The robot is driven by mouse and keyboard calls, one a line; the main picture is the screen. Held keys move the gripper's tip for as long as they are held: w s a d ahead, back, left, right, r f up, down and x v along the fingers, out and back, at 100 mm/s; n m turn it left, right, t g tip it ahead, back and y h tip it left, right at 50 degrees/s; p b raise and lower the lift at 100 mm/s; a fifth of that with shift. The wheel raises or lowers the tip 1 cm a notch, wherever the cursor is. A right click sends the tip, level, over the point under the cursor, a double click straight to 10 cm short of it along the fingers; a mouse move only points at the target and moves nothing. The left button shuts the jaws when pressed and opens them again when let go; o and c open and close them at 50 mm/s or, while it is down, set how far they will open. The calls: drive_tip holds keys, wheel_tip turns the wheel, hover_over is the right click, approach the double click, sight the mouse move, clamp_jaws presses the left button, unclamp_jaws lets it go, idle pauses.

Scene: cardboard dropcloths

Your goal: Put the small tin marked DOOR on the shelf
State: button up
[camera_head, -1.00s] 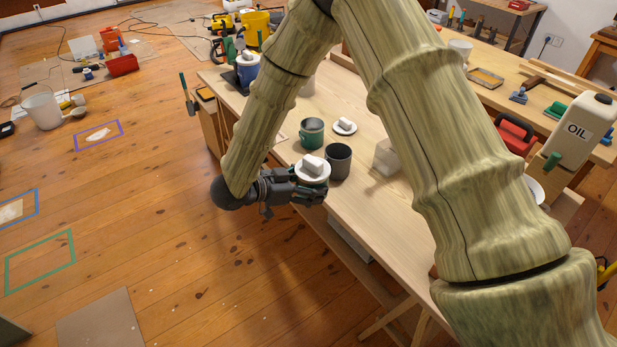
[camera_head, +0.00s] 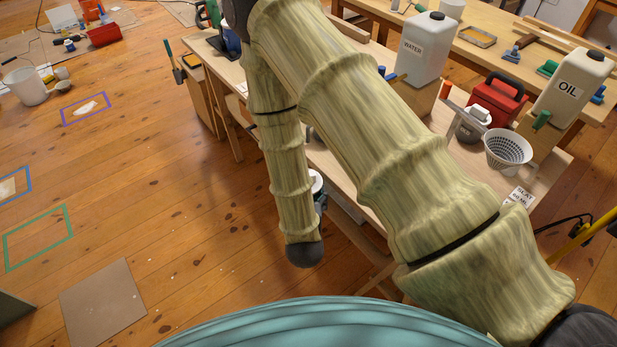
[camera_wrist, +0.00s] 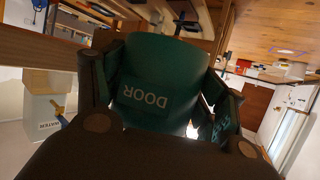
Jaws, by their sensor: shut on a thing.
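The small tin marked DOOR (camera_wrist: 152,85) is dark green and fills the middle of the wrist view. Its label shows upside down there. My gripper (camera_wrist: 163,72) is shut on it, with one dark finger on each side. In the head view my forearm hides most of the gripper and tin. Only a sliver of white and dark parts shows at the forearm's right edge, beside the bench. I cannot make out for sure which surface is the shelf.
The long bench (camera_head: 330,165) lies under and behind my arm. On its right part are a WATER jug (camera_head: 425,50), an OIL jug (camera_head: 572,92), a red case (camera_head: 497,99) and a white basket (camera_head: 508,149).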

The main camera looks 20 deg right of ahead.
drive_tip(key=f+n+y, duration=0.1)
drive_tip(key=s+f+n+y, duration=0.1)
drive_tip(key=f+n+y, duration=0.1)
drive_tip(key=f+y, duration=0.1)
drive_tip(key=shift+s+a+n+t, duration=0.25)
drive_tip(key=shift+s+n+t, duration=0.05)
drive_tip(key=shift+s, duration=0.05)
drive_tip(key=shift+f, duration=0.1)
drive_tip(key=shift+s+f, duration=0.15)
drive_tip(key=shift+s, duration=0.05)
drive_tip(key=shift+w+r, duration=0.2)
